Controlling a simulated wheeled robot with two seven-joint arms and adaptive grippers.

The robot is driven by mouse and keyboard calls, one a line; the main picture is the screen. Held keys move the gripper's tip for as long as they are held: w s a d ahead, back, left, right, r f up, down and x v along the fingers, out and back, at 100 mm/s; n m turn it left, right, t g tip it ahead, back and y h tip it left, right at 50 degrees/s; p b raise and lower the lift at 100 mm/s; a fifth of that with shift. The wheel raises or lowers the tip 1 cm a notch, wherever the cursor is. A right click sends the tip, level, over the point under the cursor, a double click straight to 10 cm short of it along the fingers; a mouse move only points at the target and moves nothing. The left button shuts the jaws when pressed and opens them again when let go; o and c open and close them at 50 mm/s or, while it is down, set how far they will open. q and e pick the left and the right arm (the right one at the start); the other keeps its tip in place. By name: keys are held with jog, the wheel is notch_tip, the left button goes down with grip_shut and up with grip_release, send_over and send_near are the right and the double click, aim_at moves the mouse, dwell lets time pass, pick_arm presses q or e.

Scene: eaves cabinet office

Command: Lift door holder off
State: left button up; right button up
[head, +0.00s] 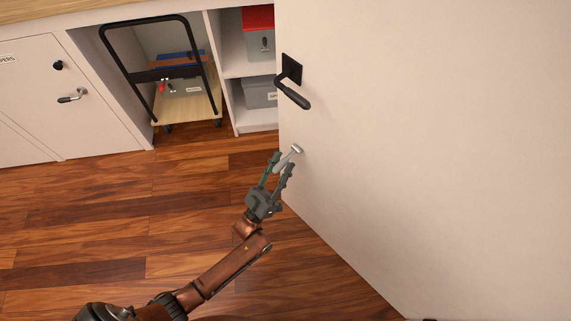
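The door holder (289,156), a small pale grey metal arm with a rounded end, sits low against the large white door (420,130), near its left edge. My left gripper (281,162) reaches up from the lower left. Its two fingers stand apart, one on each side of the holder's lower part. I cannot tell whether they touch it. The holder's rounded tip shows beyond the fingers, and its lower end is partly hidden by them. My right gripper is not in view.
A black lever handle (293,92) sticks out from the door above the holder. Behind, a low white cabinet (30,90) has an open bay with a black-framed trolley (190,106) and shelves with boxes (260,92). The wooden floor (110,215) to the left is clear.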

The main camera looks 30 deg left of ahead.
pick_arm(q)
jog(key=shift+w+r, duration=0.1)
jog(key=shift+c, duration=0.3)
grip_shut()
dwell(0.4)
